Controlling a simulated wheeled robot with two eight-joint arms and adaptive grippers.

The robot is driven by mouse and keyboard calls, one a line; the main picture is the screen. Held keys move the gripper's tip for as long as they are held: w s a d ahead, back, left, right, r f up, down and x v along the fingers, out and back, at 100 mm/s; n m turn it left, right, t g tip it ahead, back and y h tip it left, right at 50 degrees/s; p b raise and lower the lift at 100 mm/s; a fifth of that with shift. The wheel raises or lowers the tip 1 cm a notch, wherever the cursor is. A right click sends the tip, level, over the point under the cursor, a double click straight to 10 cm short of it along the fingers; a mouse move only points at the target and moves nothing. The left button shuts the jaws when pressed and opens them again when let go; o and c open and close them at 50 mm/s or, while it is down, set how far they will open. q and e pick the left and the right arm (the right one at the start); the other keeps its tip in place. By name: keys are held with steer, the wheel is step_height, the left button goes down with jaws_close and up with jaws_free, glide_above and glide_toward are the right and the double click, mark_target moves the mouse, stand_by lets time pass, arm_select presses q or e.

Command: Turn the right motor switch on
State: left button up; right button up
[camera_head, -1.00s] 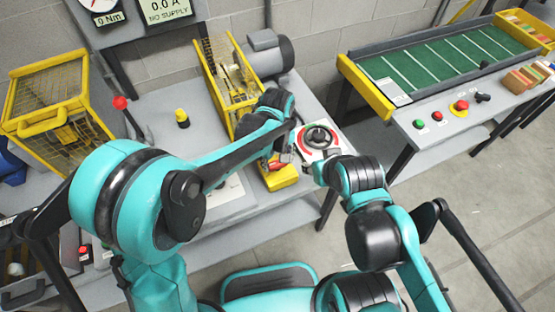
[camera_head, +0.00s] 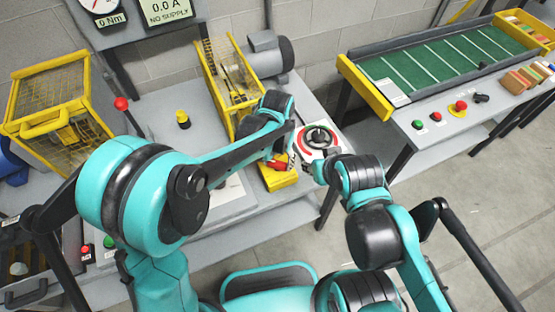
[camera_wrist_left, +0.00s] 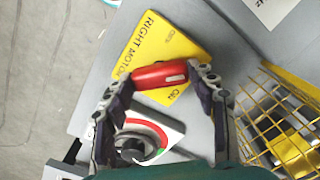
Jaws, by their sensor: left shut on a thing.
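The right motor switch is a yellow plate (camera_head: 281,180) on the front right of the left bench. In the left wrist view, the plate (camera_wrist_left: 165,48) reads RIGHT MOTOR, with OFF at its top end and ON at its lower end. My left gripper (camera_head: 281,163) is at the plate. In the wrist view my left gripper (camera_wrist_left: 158,80) is shut on the red handle (camera_wrist_left: 160,75), one finger at each end. The handle lies across the plate, nearer the ON word. My right gripper (camera_head: 311,165) is beside the round dial, its fingers mostly hidden by its wrist.
A black dial (camera_head: 318,138) on a white plate with a red and green ring is close to the switch. A yellow cage guard (camera_head: 230,80) stands behind. A display (camera_head: 166,10) reads 0.0 A, NO SUPPLY. A red-knobbed lever (camera_head: 122,104) stands left.

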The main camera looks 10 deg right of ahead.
mark_target(278, 163)
arm_select(q)
steer(key=m, duration=0.4)
steer(key=shift+m, duration=2.6)
steer(key=o, duration=1.2)
steer(key=shift+c, duration=0.2)
steer(key=shift+r, duration=0.1)
step_height(278, 163, up, 12)
steer(key=shift+a, duration=0.1)
